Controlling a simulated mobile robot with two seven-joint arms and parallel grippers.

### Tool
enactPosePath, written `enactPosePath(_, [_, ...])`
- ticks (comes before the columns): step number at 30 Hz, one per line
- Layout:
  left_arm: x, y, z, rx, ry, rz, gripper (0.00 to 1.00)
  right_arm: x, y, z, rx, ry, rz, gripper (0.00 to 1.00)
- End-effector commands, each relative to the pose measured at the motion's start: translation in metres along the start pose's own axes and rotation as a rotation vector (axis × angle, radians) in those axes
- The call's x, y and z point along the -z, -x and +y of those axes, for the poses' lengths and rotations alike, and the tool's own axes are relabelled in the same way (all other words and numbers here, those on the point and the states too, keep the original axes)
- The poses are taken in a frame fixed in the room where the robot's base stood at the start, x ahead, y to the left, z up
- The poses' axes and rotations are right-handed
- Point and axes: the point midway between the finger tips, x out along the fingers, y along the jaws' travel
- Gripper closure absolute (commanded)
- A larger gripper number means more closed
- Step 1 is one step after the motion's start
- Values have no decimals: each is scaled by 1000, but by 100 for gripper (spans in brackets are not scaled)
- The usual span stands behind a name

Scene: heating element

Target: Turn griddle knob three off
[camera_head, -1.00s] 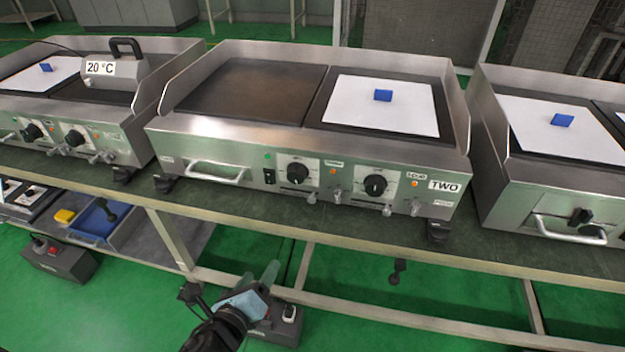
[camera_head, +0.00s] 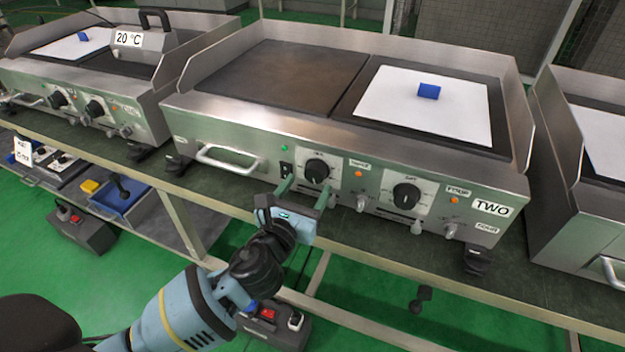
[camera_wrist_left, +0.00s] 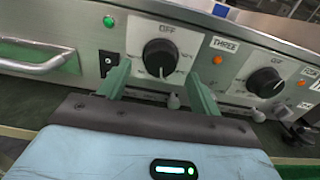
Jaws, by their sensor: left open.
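The left of two black griddle knobs (camera_head: 317,171) on the front of the griddle marked TWO has a THREE label (camera_head: 360,162) to its upper right. In the left wrist view this knob (camera_wrist_left: 161,57) has OFF printed above it, and a pale pointer mark faces down, away from OFF. My left gripper (camera_head: 304,190) is open and empty in front of and slightly below this knob. In the left wrist view its green fingertips (camera_wrist_left: 160,82) stand apart, left and right of the knob's lower part; contact cannot be told. My right gripper is out of view.
A second black knob (camera_head: 406,196) sits to the right. A bar handle (camera_head: 230,158) and a lit green lamp (camera_head: 284,148) are to the left. Small levers (camera_head: 361,203) stick out below the panel. The bench edge (camera_head: 400,246) runs beneath. Other griddles stand either side.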

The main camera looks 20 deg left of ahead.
Motion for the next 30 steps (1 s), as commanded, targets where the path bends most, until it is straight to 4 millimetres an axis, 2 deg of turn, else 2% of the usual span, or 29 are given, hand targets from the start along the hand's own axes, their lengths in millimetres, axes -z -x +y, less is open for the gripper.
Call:
enactPosePath(3, [1,-17,0,-1,0,0,36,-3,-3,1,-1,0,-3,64])
enactPosePath(7, [1,-29,0,-1,0,1,36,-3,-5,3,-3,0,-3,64])
enactPosePath(18, [0,-34,0,0,1,1,36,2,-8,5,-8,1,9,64])
enactPosePath(28, [0,-34,0,0,1,1,78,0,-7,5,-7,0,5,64])
enactPosePath(30, [0,-34,0,0,1,1,80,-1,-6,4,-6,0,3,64])
